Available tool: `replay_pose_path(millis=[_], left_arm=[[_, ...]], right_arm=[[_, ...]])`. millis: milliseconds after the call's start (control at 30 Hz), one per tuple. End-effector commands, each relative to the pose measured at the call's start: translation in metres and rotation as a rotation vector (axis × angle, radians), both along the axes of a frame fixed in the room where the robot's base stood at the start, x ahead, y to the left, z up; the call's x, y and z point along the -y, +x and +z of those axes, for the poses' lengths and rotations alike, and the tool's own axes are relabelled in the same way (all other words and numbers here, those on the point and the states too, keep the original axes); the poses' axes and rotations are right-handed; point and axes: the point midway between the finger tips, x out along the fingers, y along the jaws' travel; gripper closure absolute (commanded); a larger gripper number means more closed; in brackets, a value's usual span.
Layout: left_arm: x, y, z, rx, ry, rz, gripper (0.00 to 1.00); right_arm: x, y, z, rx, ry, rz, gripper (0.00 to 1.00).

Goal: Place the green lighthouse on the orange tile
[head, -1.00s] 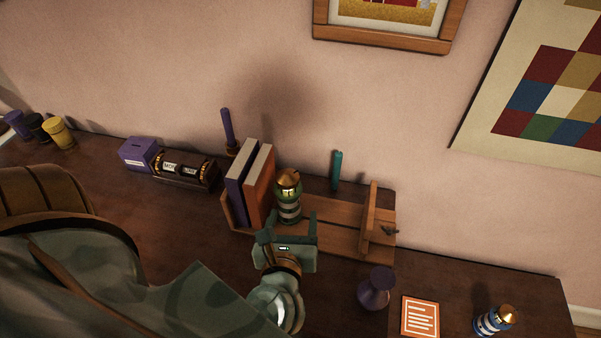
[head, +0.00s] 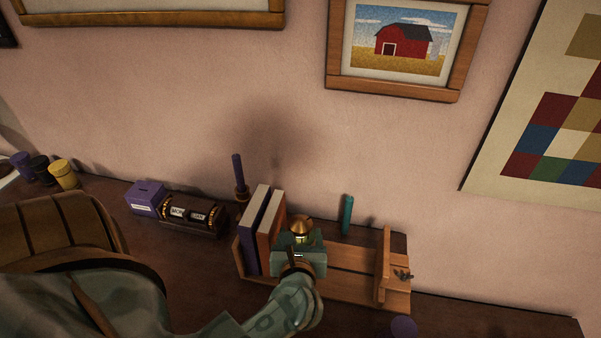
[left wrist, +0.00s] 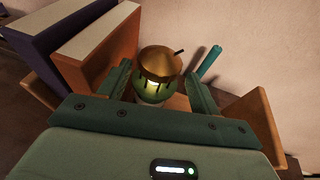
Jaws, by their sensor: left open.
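The green lighthouse (head: 302,226), with its gold dome and lit lantern, stands in the wooden book rack beside the books. My left gripper (head: 300,250) is at it and hides its lower part in the head view. In the left wrist view the lighthouse (left wrist: 158,68) is between the two open fingers of my left gripper (left wrist: 160,88), one on each side. I cannot tell whether either finger touches it. The orange tile is outside both current views. My right gripper is not in view.
Purple and orange books (head: 271,236) stand close left of the lighthouse. The rack's (head: 352,286) wooden end rises at right, and a teal cylinder (head: 347,214) stands behind. A purple box (head: 146,198) and a dark word-block holder (head: 190,215) are further left. A purple object (head: 403,327) shows at the bottom edge.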

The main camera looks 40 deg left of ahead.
Motion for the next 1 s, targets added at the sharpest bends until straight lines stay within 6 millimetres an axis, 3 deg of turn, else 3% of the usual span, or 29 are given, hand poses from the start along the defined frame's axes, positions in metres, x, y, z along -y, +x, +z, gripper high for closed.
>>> replay_pose_path(millis=[433,733,933,967,1000], left_arm=[[-0.036,0.041,-0.012,0.001,0.001,0.000,0.36],[-0.040,0.046,-0.014,0.000,-0.001,0.001,0.36],[-0.040,0.046,-0.014,0.001,-0.001,0.000,0.92],[-0.039,0.045,-0.014,0.001,-0.001,0.001,0.99],[-0.040,0.046,-0.013,0.003,0.000,0.001,1.00]], right_arm=[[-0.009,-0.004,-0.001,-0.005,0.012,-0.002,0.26],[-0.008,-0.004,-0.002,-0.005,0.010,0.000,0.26],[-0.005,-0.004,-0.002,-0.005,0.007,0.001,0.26],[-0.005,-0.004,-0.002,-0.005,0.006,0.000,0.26],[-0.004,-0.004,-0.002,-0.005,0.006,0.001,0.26]])
